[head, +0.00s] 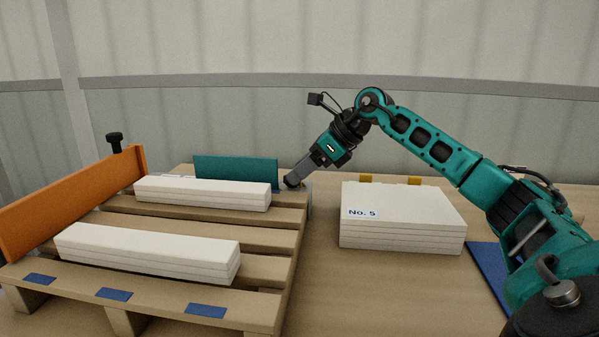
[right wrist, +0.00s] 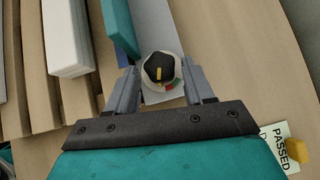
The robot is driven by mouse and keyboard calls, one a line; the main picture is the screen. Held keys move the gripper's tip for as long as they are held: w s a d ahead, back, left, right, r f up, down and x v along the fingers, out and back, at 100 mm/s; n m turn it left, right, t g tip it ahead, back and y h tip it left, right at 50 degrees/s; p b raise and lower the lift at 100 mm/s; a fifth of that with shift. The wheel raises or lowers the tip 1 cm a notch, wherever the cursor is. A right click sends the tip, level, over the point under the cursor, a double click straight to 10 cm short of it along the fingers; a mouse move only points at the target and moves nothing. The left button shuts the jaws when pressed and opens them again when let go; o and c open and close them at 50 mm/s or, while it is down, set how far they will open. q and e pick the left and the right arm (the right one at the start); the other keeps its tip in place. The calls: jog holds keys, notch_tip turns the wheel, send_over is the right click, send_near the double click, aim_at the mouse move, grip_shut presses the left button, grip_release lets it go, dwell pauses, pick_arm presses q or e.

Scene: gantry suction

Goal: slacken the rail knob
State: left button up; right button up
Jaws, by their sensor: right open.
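A black knob (right wrist: 158,67) with a yellow mark shows in the right wrist view. It sits on a white disc (right wrist: 172,92) with a green and a red patch, at the end of a teal rail (right wrist: 119,28). The right gripper also shows in the head view (head: 291,182). My left gripper is out of view.
White board stacks (head: 203,191) (head: 148,252) lie on the wooden pallet (head: 262,311). An orange rail (head: 70,204) with another black knob (head: 115,141) runs along its left side. A white stack labelled No. 5 (head: 400,205) stands right of the gripper. Bare tabletop lies between.

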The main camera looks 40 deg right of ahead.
jog(key=shift+w+a+f, duration=0.2)
jog(key=shift+w+f, duration=0.1)
jog(key=shift+f, duration=0.1)
jog(key=c, duration=0.8)
jog(key=shift+r+n+p, duration=0.2)
jog(key=shift+n+p, duration=0.1)
jog(key=shift+p, duration=0.4)
jog(key=n+p, duration=0.1)
jog(key=n+g+y+p, duration=0.1)
jog(key=p, duration=0.1)
jog(key=n+g+y+p, duration=0.1)
jog(key=p, duration=0.1)
jog(key=shift+w+d+r, duration=0.2)
jog(key=shift+w, duration=0.05)
jog(key=shift+f+n+g+y+p, duration=0.1)
jog(key=shift+n+g+y+p, duration=0.2)
jog(key=shift+n+p, duration=0.2)
jog(key=shift+n, duration=0.3)
jog(key=shift+w+d+f+n+g+y+p, duration=0.1)
jog(key=shift+f+n+g+y+p, duration=0.15)
jog(key=shift+n+g+y+p, duration=0.45)
